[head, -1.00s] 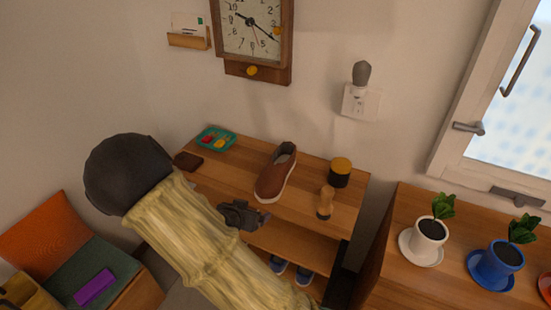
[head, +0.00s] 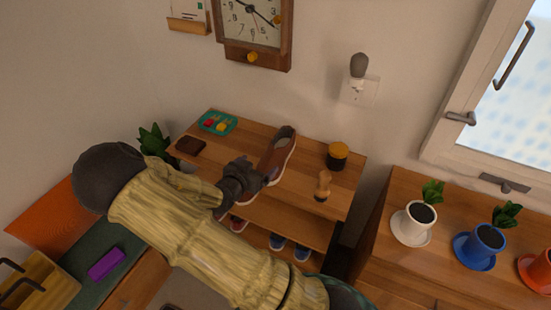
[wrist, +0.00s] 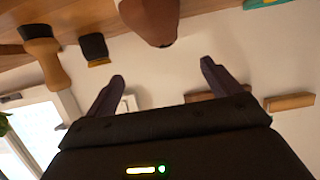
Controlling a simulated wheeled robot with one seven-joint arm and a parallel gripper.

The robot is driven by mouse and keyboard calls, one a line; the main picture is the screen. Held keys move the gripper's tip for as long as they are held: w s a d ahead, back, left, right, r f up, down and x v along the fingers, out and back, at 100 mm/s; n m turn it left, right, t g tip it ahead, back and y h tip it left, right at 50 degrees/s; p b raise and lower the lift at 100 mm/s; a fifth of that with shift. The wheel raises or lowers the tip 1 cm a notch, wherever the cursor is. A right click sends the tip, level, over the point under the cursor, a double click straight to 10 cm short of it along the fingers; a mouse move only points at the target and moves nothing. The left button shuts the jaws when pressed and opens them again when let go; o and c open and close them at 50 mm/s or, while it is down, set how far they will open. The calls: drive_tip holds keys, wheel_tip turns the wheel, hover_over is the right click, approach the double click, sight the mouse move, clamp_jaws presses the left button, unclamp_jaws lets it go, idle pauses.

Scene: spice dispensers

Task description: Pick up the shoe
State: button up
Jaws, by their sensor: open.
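A brown slip-on shoe (head: 283,150) with a pale sole sits on the top of a wooden shelf unit. Its toe faces the front edge. My dark gripper (head: 262,180) is at the shelf's front edge, by the shoe's toe, and hides part of it. In the wrist view, the shoe's toe (wrist: 150,20) shows at the top, beyond and roughly between the two spread fingertips of my gripper (wrist: 161,72). The jaws are open with nothing between them. Whether a finger touches the shoe cannot be told.
A wooden brush (head: 323,186) and a yellow-lidded dark jar (head: 338,155) stand right of the shoe. A brown wallet (head: 190,146) and teal tray (head: 217,123) lie left. Blue shoes (head: 289,247) are on the lower shelf. Potted plants stand far right.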

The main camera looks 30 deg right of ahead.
sight(273, 152)
drive_tip(key=x, duration=0.8)
drive_tip(key=shift+d+p, duration=0.1)
drive_tip(key=shift+p, duration=0.25)
drive_tip(key=shift+w, duration=0.1)
drive_tip(key=shift+f+p+x, duration=0.15)
drive_tip(key=shift+p+x, duration=0.15)
drive_tip(key=shift+x, duration=1.05)
drive_tip(key=shift+f+p+x, duration=0.15)
drive_tip(key=shift+p+x, duration=0.15)
drive_tip(key=shift+x, duration=1.05)
drive_tip(key=shift+a, duration=0.2)
drive_tip(key=c, duration=1.2)
drive_tip(key=shift+w+r, duration=0.1)
drive_tip(key=shift+c, duration=0.2)
wheel_tip(273, 152, up, 10)
drive_tip(key=shift+f+b, duration=0.1)
drive_tip(key=shift+b, duration=0.3)
